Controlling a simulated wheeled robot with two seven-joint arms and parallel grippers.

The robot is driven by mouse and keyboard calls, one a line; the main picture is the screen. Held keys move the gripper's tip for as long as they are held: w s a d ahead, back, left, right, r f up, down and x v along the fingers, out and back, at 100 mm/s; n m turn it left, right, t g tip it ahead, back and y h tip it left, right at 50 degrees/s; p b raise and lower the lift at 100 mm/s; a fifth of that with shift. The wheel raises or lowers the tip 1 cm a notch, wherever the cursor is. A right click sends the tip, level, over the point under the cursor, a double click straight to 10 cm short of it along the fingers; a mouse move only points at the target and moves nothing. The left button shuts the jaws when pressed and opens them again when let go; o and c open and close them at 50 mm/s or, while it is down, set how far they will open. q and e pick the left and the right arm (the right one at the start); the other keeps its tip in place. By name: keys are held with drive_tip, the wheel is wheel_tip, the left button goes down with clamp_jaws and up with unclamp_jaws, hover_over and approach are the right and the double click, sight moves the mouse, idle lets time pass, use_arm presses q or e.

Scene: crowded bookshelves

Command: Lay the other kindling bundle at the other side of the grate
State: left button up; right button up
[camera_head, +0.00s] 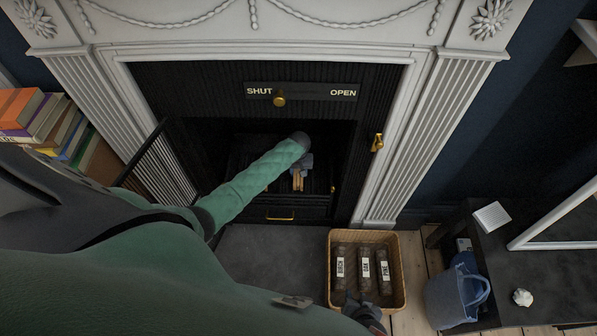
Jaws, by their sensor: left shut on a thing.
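The black fireplace holds a dark grate (318,188) inside its opening. My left arm reaches in across the hearth, and my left gripper (302,170) is shut on a pale kindling bundle (298,181) over the right part of the grate. I cannot tell whether the bundle touches the grate. My forearm hides much of the grate's left and middle, and no other bundle can be made out clearly. My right gripper (362,310) is low in the picture at the front edge of the wicker basket; its fingers are too unclear to read.
The wicker basket (402,270) holds logs labelled birch, oak and pine. A brass knob (279,100) sits near SHUT on the plate above. The fireplace door (145,152) stands open at left.

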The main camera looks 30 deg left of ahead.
use_arm(q)
drive_tip(key=shift+f, duration=0.3)
drive_tip(key=shift+f, duration=0.25)
idle(0.4)
drive_tip(key=o, duration=1.1)
